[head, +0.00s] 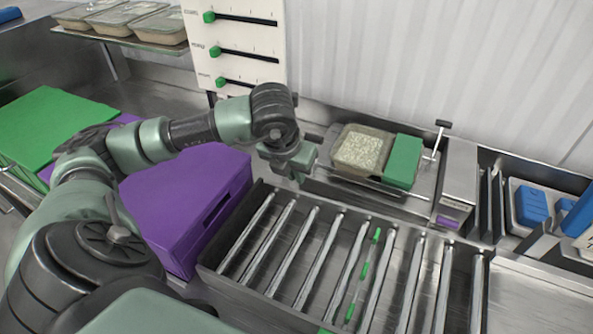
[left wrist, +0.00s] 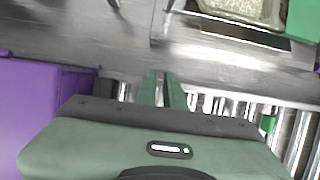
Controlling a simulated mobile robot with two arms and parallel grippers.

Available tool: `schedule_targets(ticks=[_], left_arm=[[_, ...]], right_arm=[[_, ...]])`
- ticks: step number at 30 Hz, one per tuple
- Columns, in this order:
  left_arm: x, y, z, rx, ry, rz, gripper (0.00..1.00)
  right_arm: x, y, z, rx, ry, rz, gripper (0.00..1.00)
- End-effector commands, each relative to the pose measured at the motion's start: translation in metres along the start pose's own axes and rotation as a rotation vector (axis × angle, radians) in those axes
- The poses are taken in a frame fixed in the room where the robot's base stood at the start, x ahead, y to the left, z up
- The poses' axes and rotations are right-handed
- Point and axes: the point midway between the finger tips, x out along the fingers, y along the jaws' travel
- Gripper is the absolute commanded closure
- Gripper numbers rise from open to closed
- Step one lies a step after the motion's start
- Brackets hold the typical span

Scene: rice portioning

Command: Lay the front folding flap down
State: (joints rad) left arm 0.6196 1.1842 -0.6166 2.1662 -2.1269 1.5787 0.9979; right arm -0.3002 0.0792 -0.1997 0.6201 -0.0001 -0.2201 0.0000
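A clear container of rice (head: 362,150) sits on a metal platform (head: 425,204) at the back. A green block-like piece (head: 403,160) stands against its right side. I cannot pick out the front folding flap with certainty. My left gripper (head: 302,164) is just left of the platform, apart from the container. In the left wrist view its two green fingers (left wrist: 162,90) lie close together with nothing seen between them. That view also shows the container's lower edge (left wrist: 245,12) and the green piece (left wrist: 303,18) at top right. My right gripper is not in view.
A metal roller tray (head: 300,297), with a green-marked rod among its bars, lies in front of the platform. A purple box (head: 190,200) stands to the left, near a green board (head: 45,125). A slider panel (head: 235,45) rises behind my arm. Blue items (head: 532,206) sit in a right-hand bin.

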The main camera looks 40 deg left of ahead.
Motion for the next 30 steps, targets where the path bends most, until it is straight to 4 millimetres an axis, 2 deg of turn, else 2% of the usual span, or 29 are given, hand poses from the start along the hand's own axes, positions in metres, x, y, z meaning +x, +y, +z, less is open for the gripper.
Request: schedule_targets(ticks=[8, 30], left_arm=[[0.002, 0.000, -0.004, 0.000, 0.000, 0.001, 0.91], [0.005, 0.000, -0.041, -0.001, -0.001, 0.000, 0.91]], right_arm=[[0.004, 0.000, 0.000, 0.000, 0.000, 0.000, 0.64], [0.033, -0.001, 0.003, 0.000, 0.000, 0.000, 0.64]])
